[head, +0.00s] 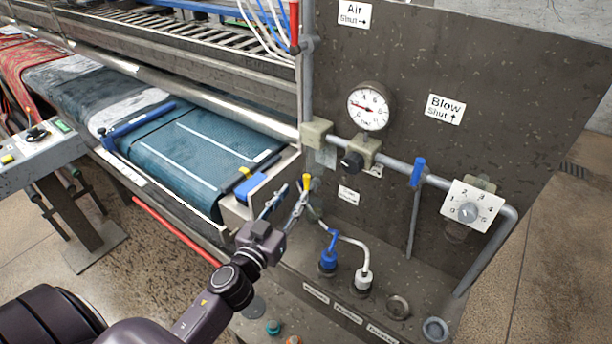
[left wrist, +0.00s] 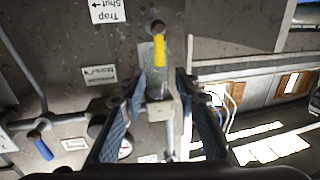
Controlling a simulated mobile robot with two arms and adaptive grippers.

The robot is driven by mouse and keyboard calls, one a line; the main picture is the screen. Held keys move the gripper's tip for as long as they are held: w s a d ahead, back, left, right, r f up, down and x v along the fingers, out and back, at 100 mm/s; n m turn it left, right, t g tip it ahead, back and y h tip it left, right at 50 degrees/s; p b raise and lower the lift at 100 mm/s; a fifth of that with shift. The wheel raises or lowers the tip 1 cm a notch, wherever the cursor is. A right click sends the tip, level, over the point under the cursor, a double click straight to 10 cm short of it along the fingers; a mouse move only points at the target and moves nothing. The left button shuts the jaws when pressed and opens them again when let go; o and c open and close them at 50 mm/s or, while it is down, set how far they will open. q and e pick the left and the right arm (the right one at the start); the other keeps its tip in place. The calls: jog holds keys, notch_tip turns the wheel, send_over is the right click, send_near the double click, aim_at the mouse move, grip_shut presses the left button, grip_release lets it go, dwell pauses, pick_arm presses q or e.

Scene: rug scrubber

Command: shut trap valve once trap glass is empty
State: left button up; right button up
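The trap valve has a yellow lever (head: 306,182), seen at the lower left of the dark panel in the head view. In the left wrist view the yellow lever (left wrist: 160,50) lies in line with the gap between my fingers, just past their tips. A "Trap Shut" label (left wrist: 110,10) with an arrow shows upside down beside it. My left gripper (head: 285,203) is open, with its fingers on either side of a grey fitting (left wrist: 158,108); it also shows in the left wrist view (left wrist: 160,83). I cannot make out the trap glass or its level. My right gripper is not in view.
A blue "Blow" lever (head: 418,172), a pressure gauge (head: 368,107), a black knob (head: 351,162) and a numbered dial (head: 468,212) sit right of the trap valve. Hoses with blue and white fittings (head: 328,262) stand below. The rug machine (head: 190,150) is at left.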

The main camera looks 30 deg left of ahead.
aim_at(306, 179)
pick_arm(q)
jog(key=w, duration=0.2)
jog(key=w+p, duration=0.1)
jog(key=shift+w+a+r, duration=0.1)
jog(key=shift+w+r, duration=0.15)
jog(key=shift+w, duration=0.05)
jog(key=shift+w+f, duration=0.2)
jog(key=shift+w, duration=1.25)
jog(key=shift+a, duration=0.1)
jog(key=c, duration=0.7)
grip_shut()
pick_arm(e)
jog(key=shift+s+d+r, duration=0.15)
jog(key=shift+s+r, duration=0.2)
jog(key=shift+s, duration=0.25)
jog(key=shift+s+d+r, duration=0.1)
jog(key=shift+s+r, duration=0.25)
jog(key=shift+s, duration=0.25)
